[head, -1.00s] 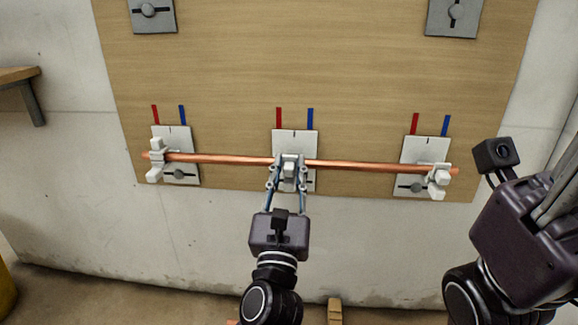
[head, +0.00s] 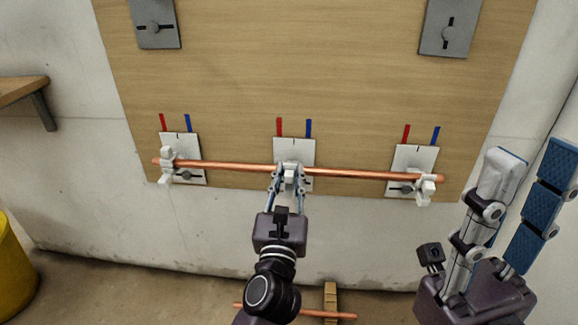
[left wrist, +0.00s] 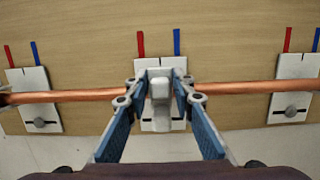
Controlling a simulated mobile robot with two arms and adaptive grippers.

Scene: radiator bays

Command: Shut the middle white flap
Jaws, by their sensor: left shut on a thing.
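A copper pipe (head: 225,166) runs level across three white plates on the wooden board. The middle white flap (left wrist: 160,88) is at the middle plate (head: 294,148), in front of the pipe. My left gripper (head: 289,175) is shut on this flap, with one blue-padded finger on each side of it in the left wrist view (left wrist: 160,98). The fingers hide part of the flap, so I cannot tell whether it is fully closed. My right gripper (head: 528,155) is raised at the right, empty, with its fingers apart.
White clips hold the pipe at the left (head: 166,167) and right (head: 425,188). Grey plates (head: 155,24) are higher on the board. A yellow bin (head: 12,270) stands at the lower left. Another copper pipe (head: 325,314) lies low, near a wooden block (head: 330,297).

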